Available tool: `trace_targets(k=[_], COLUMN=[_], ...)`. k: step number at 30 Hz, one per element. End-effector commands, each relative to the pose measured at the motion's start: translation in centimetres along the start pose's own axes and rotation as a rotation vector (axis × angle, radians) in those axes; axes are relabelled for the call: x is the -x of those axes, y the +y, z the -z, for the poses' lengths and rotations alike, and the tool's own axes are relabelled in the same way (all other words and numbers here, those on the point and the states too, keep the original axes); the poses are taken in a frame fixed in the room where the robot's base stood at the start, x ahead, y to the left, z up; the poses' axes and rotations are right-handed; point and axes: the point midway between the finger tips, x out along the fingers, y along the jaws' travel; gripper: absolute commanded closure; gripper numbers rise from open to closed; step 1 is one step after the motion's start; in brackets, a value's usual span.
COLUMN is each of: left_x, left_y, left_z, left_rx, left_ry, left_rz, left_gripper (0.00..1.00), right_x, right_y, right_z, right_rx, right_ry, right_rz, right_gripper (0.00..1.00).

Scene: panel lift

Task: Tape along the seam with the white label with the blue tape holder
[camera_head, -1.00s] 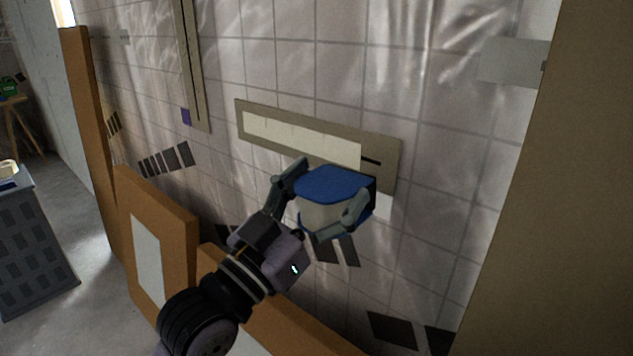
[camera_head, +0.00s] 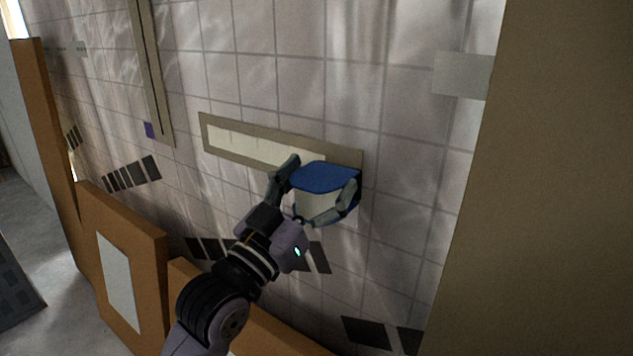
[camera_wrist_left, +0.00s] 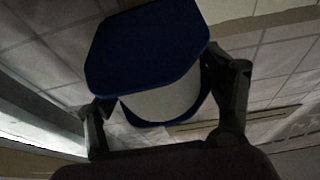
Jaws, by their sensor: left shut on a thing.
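My left gripper (camera_head: 316,192) is shut on the blue tape holder (camera_head: 326,176), with a finger on either side of its pale tape roll (camera_head: 312,205). The holder also shows close up in the left wrist view (camera_wrist_left: 150,55). It is at the right end of a horizontal beige seam strip (camera_head: 342,156) on the tiled wall. A cream length of tape (camera_head: 250,148) covers most of that strip, from its left end to near the holder. The white label is not visible now; the holder and gripper hide that area. My right gripper is not in view.
A vertical strip (camera_head: 160,100) with a dark seam and a purple label (camera_head: 149,130) is on the wall to the left. Orange-brown boards (camera_head: 150,240) lean below. A large beige panel (camera_head: 560,180) fills the right side. Dark patches mark the lower wall.

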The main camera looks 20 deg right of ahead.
Motion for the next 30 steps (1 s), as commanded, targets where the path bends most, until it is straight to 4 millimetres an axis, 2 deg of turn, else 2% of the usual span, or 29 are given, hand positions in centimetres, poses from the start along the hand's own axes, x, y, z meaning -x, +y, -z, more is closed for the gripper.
trace_targets(k=[18,30], left_x=[-0.6,-1.3], left_y=[0.0,0.0], left_z=[0.0,-0.3], left_rx=[0.000,0.000], left_ry=[0.004,0.002], left_rz=[-0.001,-0.001], left_gripper=[0.70,0.70], right_x=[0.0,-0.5], right_y=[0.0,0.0], right_z=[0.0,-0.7], right_rx=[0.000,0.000], right_ry=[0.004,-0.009], right_rz=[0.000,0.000], right_gripper=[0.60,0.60])
